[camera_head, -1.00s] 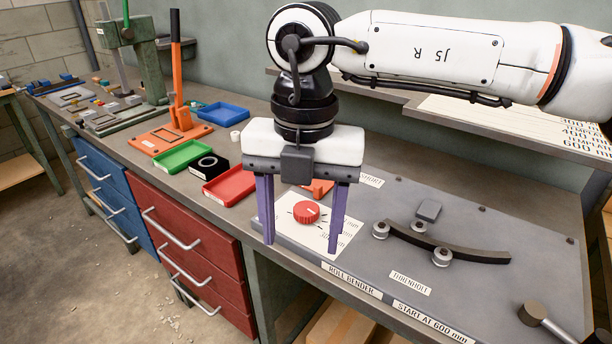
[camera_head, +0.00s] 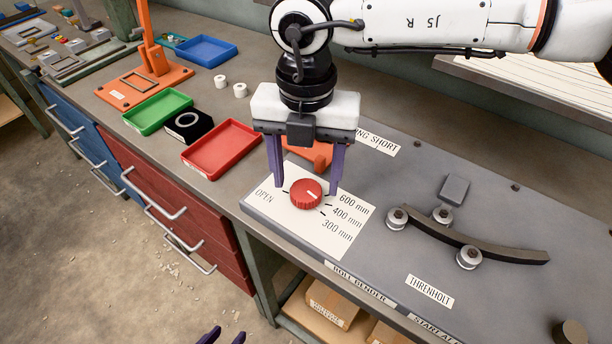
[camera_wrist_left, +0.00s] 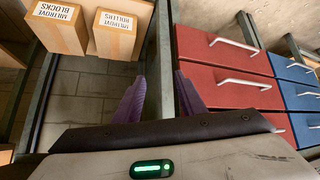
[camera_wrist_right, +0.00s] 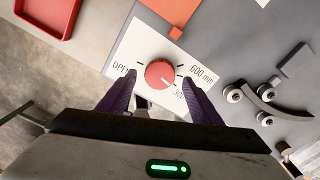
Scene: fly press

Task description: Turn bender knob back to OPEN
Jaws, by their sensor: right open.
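The red bender knob (camera_head: 306,193) sits on a white dial plate (camera_head: 336,238) marked OPEN at the left and 600, 400 and 300 mm at the right. Its white pointer line faces right and slightly down, toward the millimetre marks; exactly which one I cannot tell. My right gripper (camera_head: 306,189) is open and points down, one purple finger on each side of the knob with visible gaps. The knob (camera_wrist_right: 160,74) shows between its fingertips in the right wrist view. My left gripper (camera_wrist_left: 160,78) is open and empty, low in front of the bench; its fingertips (camera_head: 225,336) show at the head view's bottom edge.
The roll bender (camera_head: 480,215) with its rollers and curved bar lies right of the dial. An orange part (camera_head: 312,153) stands just behind the knob. A red tray (camera_head: 221,150) is to the left. Drawers (camera_wrist_left: 222,70) and boxes (camera_wrist_left: 114,35) are near my left gripper.

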